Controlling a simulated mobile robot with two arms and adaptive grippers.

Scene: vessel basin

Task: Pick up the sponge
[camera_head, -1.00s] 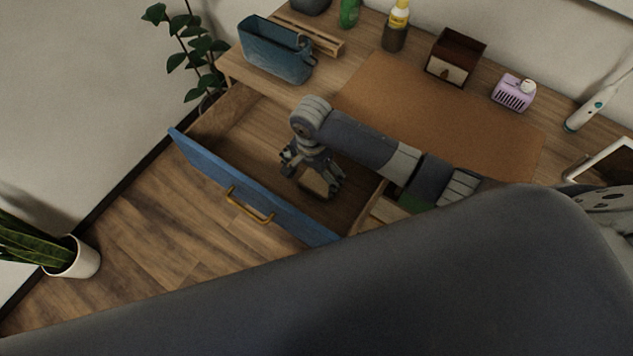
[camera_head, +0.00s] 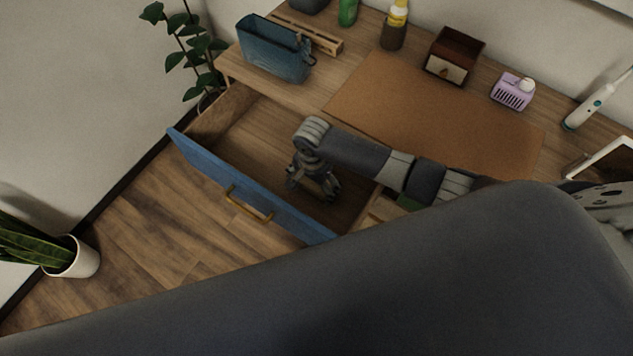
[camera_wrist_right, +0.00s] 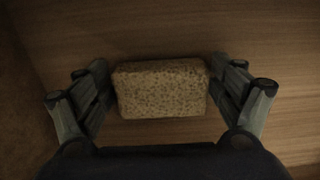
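The sponge (camera_wrist_right: 162,88) is a tan, speckled block lying on the wooden floor of the open drawer. In the right wrist view it sits between the two spread fingers of my right gripper (camera_wrist_right: 160,82), with a narrow gap showing on each side. In the head view my right gripper (camera_head: 313,188) points down inside the drawer (camera_head: 255,130) and hides the sponge. My left gripper is not in view.
The blue drawer front (camera_head: 240,188) with its brass handle (camera_head: 249,204) stands left of my gripper. The desk top above holds a blue container (camera_head: 272,50), a brown mat (camera_head: 430,115), a small box (camera_head: 455,57) and a purple holder (camera_head: 512,92).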

